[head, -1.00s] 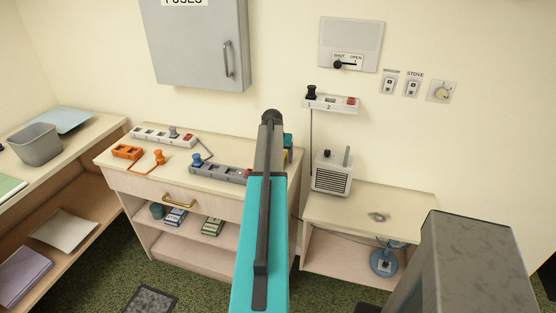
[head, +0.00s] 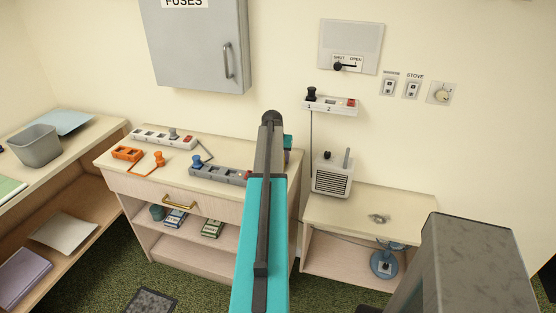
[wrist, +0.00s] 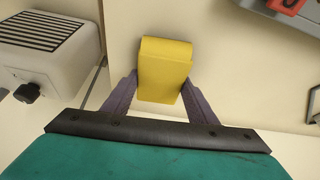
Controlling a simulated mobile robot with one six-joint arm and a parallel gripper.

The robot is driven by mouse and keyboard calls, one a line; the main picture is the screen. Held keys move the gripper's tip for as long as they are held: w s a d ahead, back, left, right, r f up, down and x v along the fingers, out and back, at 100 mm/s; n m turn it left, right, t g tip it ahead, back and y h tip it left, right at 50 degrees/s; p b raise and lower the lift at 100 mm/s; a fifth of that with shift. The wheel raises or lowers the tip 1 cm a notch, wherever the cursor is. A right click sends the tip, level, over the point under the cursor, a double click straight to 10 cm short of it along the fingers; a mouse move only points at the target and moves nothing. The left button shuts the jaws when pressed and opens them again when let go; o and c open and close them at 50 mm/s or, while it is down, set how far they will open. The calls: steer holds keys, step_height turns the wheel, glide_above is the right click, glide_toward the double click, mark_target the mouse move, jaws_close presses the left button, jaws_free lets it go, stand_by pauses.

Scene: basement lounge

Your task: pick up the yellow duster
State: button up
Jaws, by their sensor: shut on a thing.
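The yellow duster (wrist: 163,68) is a small block in the wrist view, between the two purple fingers of my gripper (wrist: 160,80). The fingers are shut on its sides. Pale surface shows behind the duster; I cannot tell how high it is above the drawer cabinet top. In the head view my arm covers the duster, and only a small teal part of my gripper (head: 288,142) shows at the cabinet's right end.
The cabinet top (head: 225,152) carries a grey power strip (head: 215,174), a white one (head: 160,137) and orange and blue plugs. A white heater (head: 332,177) stands close right, on a low shelf unit (head: 350,212). A grey bin (head: 35,146) is far left.

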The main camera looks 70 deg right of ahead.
steer(key=shift+r+b, duration=0.65)
steer(key=shift+r, duration=0.75)
steer(key=shift+s+a+r, duration=0.2)
steer(key=s+a+r+b, duration=0.1)
steer(key=s+a+b, duration=0.2)
steer(key=s+a, duration=0.7)
steer(key=shift+s+r+b, duration=0.3)
steer(key=shift+s+b, duration=0.1)
steer(key=shift+s, duration=0.45)
steer(key=shift+a, duration=0.1)
